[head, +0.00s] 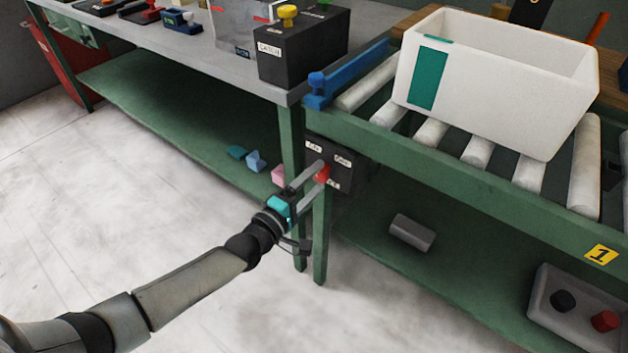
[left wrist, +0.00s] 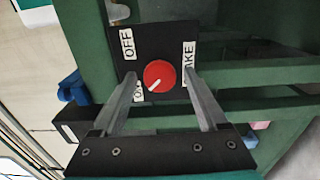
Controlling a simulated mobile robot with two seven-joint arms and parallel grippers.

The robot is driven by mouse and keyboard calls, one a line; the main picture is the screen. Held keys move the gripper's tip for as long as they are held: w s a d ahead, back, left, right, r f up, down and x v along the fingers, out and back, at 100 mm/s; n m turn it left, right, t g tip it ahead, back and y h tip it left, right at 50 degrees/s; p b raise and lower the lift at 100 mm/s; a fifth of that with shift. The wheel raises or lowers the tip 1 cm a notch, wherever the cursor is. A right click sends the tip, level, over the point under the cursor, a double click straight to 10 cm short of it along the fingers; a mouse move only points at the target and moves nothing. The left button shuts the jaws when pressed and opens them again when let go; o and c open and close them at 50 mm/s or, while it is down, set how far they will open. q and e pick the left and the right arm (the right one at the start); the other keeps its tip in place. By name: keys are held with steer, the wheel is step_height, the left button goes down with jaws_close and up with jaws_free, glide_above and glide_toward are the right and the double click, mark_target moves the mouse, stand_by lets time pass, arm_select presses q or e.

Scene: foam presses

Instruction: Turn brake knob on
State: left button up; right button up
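The red brake knob (left wrist: 159,75) is round and sits on a black panel (left wrist: 165,40) with white labels. In the left wrist view OFF reads at upper left, a label beginning with O is partly hidden at lower left, and BRAKE is partly hidden at right. The knob's white mark points lower left, toward the partly hidden O label. My left gripper (left wrist: 159,78) is open, one finger on each side of the knob, with gaps visible. In the head view the knob (head: 323,174) is partly covered by my left gripper (head: 313,176). My right gripper is not in view.
The panel is by the green table legs (head: 291,150), beside the roller conveyor (head: 430,130) carrying a white bin (head: 490,90). A black box with a yellow button (head: 288,14) stands on the table above. A grey tray (head: 545,310) lies on the lower shelf.

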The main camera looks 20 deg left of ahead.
arm_select(q)
steer(key=shift+o, duration=0.3)
steer(key=shift+s+a, duration=0.15)
steer(key=shift+s, duration=0.15)
steer(key=p+v, duration=0.4)
steer(key=v, duration=1)
steer(key=shift+s, duration=0.25)
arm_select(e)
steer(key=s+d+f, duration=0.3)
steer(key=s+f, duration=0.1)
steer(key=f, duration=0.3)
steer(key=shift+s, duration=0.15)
